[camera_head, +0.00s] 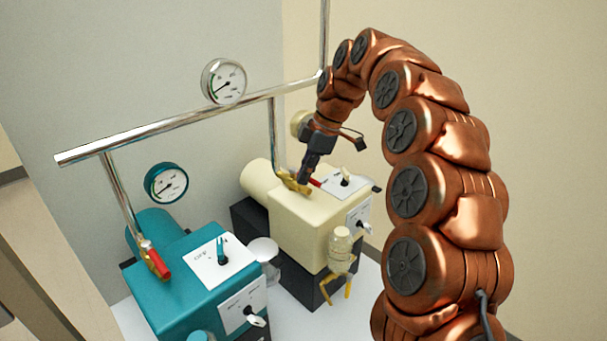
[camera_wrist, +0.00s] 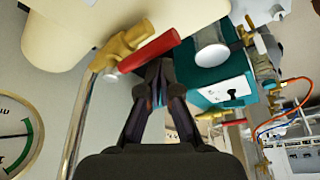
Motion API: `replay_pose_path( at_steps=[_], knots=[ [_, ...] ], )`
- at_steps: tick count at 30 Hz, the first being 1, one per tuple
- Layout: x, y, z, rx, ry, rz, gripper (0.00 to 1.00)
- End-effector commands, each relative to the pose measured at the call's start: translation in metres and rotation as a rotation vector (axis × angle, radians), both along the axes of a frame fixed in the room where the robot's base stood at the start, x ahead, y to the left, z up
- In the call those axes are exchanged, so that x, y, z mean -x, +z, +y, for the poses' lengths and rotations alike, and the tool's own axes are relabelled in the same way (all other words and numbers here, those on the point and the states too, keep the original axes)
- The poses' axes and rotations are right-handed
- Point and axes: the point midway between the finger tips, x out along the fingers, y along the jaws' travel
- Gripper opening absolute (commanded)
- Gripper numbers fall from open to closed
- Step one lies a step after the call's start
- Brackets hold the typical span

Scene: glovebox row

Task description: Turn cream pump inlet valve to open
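The cream pump (camera_head: 312,222) stands on a dark base right of centre in the head view; its cream body fills the top of the wrist view (camera_wrist: 75,30). Its inlet valve, a brass fitting (camera_head: 290,183) with a red lever, sits where a metal pipe meets the pump. In the wrist view, the brass body (camera_wrist: 122,44) and red lever (camera_wrist: 150,53) are clear; the lever slants across beside the body. My gripper (camera_head: 303,178) points down at the valve, partly hiding the lever. Its fingers (camera_wrist: 158,66) are together, tips close to the lever; contact cannot be told.
A teal pump (camera_head: 175,270) with its own red-levered valve (camera_head: 158,263) stands at left. A metal pipe (camera_head: 180,122) with a gauge (camera_head: 223,82) runs behind both.

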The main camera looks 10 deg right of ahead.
Motion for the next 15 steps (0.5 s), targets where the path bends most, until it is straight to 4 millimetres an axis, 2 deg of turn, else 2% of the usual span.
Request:
replay_pose_path(
  at_steps=[11,15],
  knots=[
    [0.014,0.007,0.033,0.0,0.001,-0.001,0.0],
    [0.012,0.015,0.03,-0.001,0.001,0.001,0.0]
  ],
)
